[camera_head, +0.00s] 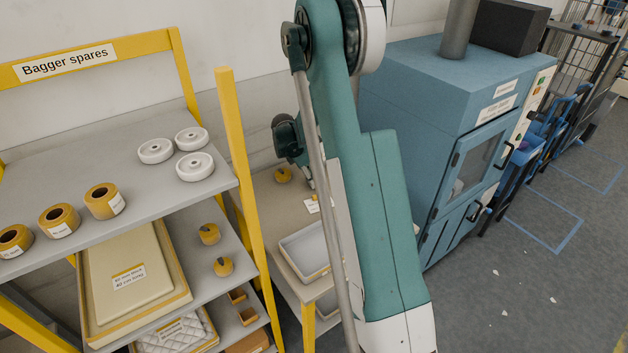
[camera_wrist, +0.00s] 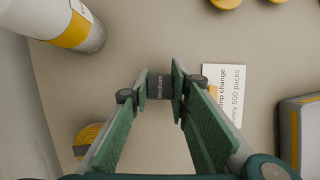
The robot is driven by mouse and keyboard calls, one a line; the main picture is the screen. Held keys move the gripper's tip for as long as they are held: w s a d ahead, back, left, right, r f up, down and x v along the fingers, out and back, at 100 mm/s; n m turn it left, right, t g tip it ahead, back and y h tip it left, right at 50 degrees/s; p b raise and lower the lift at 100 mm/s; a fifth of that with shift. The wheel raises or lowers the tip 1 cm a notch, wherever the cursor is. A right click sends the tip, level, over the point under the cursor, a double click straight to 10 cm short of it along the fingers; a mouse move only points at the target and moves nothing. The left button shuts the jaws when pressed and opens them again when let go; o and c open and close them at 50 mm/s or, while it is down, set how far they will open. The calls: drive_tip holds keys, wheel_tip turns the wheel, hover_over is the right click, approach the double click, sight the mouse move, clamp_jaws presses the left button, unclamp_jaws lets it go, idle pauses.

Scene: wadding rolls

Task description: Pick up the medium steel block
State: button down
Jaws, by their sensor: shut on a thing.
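The medium steel block (camera_wrist: 160,87) is a small dark grey block with a "Medium" label, seen in the middle of the wrist view. My gripper (camera_wrist: 159,90) has its two green-padded fingers on either side of the block, shut on it. The beige bench surface (camera_wrist: 150,40) lies below; I cannot tell whether the block touches it. In the head view my teal arm stands in front of the bench and hides the gripper's tips and the block.
In the wrist view a white cylinder with a yellow band (camera_wrist: 75,32) stands upper left, a printed card (camera_wrist: 224,95) lies right of the block, and a grey tray (camera_wrist: 302,125) is farther right. The yellow-framed shelf (camera_head: 228,130) stands left; a blue machine (camera_head: 430,90) stands right.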

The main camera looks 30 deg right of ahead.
drive_tip(key=shift+r, duration=4.95)
